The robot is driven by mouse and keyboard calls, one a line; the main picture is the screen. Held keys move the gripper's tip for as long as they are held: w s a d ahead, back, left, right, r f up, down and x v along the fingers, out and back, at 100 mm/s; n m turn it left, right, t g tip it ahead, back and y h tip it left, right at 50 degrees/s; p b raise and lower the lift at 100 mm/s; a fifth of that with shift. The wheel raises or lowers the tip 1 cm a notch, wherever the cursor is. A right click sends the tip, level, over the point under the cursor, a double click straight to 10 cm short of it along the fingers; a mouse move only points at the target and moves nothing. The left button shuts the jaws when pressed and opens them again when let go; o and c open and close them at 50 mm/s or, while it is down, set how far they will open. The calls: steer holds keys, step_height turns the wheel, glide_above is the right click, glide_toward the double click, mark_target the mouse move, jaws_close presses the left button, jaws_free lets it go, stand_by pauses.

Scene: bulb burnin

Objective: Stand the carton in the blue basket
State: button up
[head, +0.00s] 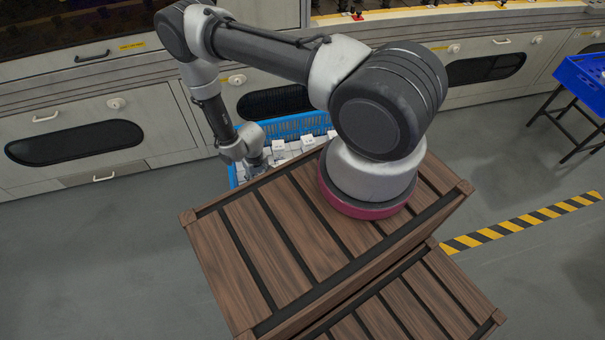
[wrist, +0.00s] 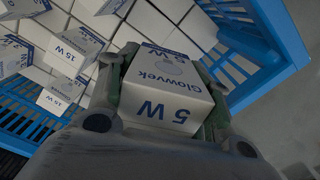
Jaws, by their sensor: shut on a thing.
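My gripper (wrist: 166,68) is shut on a white carton (wrist: 165,92) with blue print reading "Glowvek" and "5 W". One finger lies along each side of it. The blue basket (wrist: 287,40) shows its lattice wall behind and to the right of the held carton, with more wall at lower left. In the head view the basket (head: 292,126) stands behind my wooden-slatted base, and my gripper (head: 256,160) reaches down at its left part. The held carton is hard to make out there. Whether its underside touches anything is hidden.
Several white cartons (wrist: 75,50), some marked "15 W", fill the basket's left part in the wrist view; some look tilted. A darker gap shows beside the held carton. A blue crate (head: 584,84) on a stand is far right. Machine cabinets (head: 80,140) line the back.

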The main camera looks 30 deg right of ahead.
steer(key=f, duration=0.2)
steer(key=s+f, duration=0.1)
steer(key=f, duration=0.5)
steer(key=shift+s+a+f, duration=0.1)
steer(key=shift+s+a, duration=0.15)
steer(key=shift+s, duration=0.05)
steer(key=shift+f, duration=2.45)
steer(key=shift+f, duration=0.1)
steer(key=o, duration=1)
steer(key=shift+o, duration=0.2)
